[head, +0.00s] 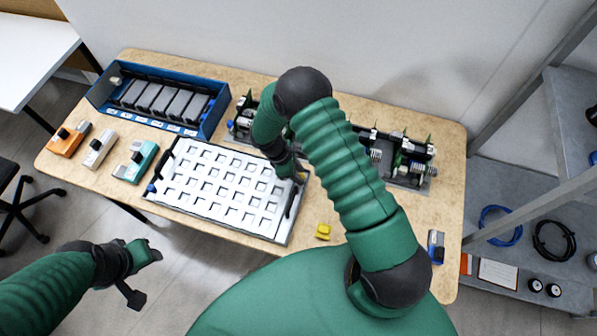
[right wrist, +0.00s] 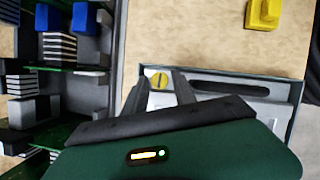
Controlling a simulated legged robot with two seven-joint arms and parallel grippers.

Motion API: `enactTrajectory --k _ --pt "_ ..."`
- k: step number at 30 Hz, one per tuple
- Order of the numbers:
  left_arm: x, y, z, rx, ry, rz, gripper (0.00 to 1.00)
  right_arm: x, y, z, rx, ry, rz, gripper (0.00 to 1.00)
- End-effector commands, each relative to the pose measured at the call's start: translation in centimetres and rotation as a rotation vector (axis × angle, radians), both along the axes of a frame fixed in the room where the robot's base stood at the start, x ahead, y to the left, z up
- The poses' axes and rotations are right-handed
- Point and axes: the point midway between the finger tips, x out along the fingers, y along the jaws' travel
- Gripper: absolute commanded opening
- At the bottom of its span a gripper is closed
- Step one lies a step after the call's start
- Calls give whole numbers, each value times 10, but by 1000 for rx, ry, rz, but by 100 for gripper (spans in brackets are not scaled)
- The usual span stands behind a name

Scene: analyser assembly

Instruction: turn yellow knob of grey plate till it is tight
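The grey plate (head: 289,226) with a white grid of pockets lies at the table's front middle, a black handle at each end. Its yellow knob (right wrist: 159,80) sits at a plate corner in the right wrist view, a round disc with a dark slot. My right gripper (right wrist: 161,76) is over that corner with its fingers apart, one on each side of the knob; I cannot tell whether they touch it. In the head view my right gripper (head: 299,176) largely hides this corner. My left gripper (head: 146,274) is open and empty, off the table's front edge.
A loose yellow block (head: 323,231) lies right of the plate. A blue tray (head: 98,96) of grey modules stands at the back left. Orange, grey and teal modules lie left. A circuit-board assembly (head: 420,186) stands behind the plate. A blue-and-white part (head: 436,246) lies at the right edge.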

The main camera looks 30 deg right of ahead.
Motion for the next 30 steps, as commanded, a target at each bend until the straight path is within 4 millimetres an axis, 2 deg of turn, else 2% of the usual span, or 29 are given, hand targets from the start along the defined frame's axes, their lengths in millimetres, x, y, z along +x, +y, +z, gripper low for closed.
enactTrajectory --k 7,15,30 --pt "0 0 0 0 0 0 45 0 -1 -2 0 0 -1 32" --pt "0 0 0 0 0 0 45 0 -1 -1 -1 -1 -1 0" --pt "0 0 -4 0 0 0 45 2 -2 -2 -1 -2 -64 0"
